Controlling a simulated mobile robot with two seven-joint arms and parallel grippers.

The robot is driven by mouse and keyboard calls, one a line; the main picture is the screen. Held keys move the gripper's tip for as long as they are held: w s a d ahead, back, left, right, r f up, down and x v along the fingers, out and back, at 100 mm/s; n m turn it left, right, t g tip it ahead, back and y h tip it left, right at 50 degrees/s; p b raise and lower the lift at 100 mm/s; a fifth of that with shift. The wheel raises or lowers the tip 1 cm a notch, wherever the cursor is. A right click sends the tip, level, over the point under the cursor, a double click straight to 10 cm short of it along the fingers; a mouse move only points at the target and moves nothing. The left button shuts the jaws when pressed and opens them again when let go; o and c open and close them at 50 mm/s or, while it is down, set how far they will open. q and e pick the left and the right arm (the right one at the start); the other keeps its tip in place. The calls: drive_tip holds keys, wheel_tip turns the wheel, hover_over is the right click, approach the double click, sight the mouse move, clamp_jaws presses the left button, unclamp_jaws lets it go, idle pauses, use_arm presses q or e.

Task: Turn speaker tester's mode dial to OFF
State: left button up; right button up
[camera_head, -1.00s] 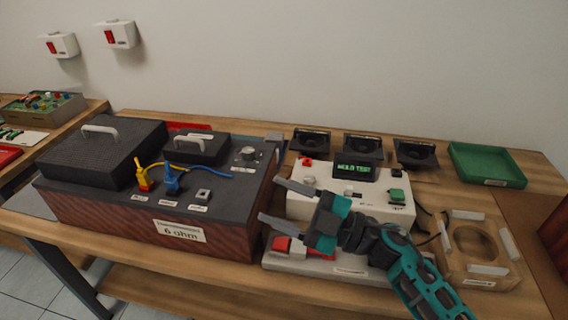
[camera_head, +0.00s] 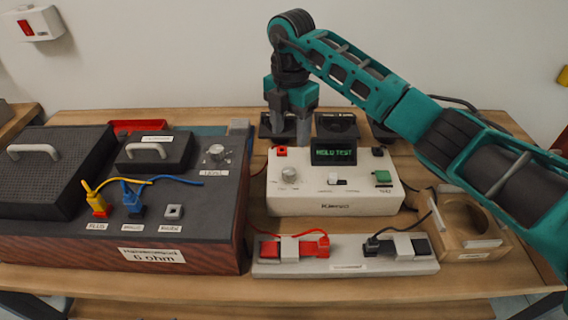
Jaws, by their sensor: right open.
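The white speaker tester (camera_head: 335,196) stands on the bench with a lit display (camera_head: 334,152) that reads what looks like "HOLD TEST" in green. A round silver dial (camera_head: 290,174) sits on its left part; its pointer setting is too small to read. My right gripper (camera_head: 293,142) points down with its two fingers apart and empty. It appears above and behind the dial, near the tester's back left corner, and does not touch the dial. It partly hides a speaker at the back. My left gripper is not in view.
A dark box (camera_head: 140,255) marked 6 ohm stands at left, with another knob (camera_head: 216,153) and plugged leads. A grey strip with clamps (camera_head: 345,268) lies in front of the tester. A wooden ring fixture (camera_head: 468,250) is at right. Speakers (camera_head: 337,126) stand behind.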

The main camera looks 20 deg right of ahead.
sight(289, 170)
wheel_tip(289, 170, down, 11)
drive_tip(key=shift+f, duration=0.1)
drive_tip(key=shift+c, duration=0.2)
drive_tip(key=c, duration=1)
